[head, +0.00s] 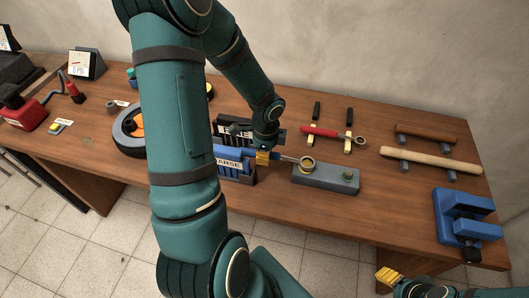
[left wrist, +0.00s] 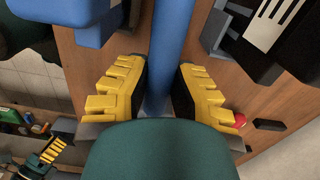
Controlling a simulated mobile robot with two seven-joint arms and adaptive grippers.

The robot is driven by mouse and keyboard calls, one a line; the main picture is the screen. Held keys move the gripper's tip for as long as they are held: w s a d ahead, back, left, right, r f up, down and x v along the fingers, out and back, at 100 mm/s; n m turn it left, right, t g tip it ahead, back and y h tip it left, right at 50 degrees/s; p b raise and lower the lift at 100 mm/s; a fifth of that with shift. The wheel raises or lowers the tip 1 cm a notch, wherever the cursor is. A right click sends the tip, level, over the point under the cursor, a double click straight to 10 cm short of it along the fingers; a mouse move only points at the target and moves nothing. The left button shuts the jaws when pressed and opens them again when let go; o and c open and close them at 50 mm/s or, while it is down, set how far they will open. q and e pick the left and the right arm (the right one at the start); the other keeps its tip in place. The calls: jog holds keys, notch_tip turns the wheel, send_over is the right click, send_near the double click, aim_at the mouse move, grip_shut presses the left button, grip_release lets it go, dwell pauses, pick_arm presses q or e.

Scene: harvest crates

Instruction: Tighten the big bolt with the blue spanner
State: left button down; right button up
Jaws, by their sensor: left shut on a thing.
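The blue spanner (left wrist: 170,45) is in my left gripper (head: 268,157). In the left wrist view the yellow-padded fingers (left wrist: 158,95) are on either side of its blue handle. In the head view its steel shaft points right, and its ring end (head: 307,162) is at the big bolt on the left part of a grey block (head: 325,181). The ring hides most of the bolt; I cannot tell whether it is seated around it or just above. A smaller green bolt (head: 347,174) is on the block's right part. My right gripper (head: 388,277) is low, off the table's front edge.
A red spanner (head: 320,131) lies across two supports behind the block. Hammer-like wooden handles (head: 425,163) and a blue vise (head: 464,215) are at the right. The wood right of the block is clear.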

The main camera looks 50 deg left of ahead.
pick_arm(q)
jog(key=shift+f+b, duration=0.45)
jog(key=shift+f, duration=0.15)
dwell(0.6)
jog(key=c, duration=1.5)
grip_release()
grip_shut()
jog(key=shift+w, duration=0.1)
jog(key=shift+w+a+m, duration=0.4)
jog(key=shift+w+m, duration=0.35)
jog(key=shift+m, duration=0.05)
jog(key=shift+w+a+m, duration=0.4)
jog(key=shift+w+m, duration=0.3)
jog(key=shift+m, duration=0.1)
jog(key=shift+s+d+n, duration=0.1)
jog(key=shift+s+n, duration=0.1)
jog(key=shift+n, duration=0.1)
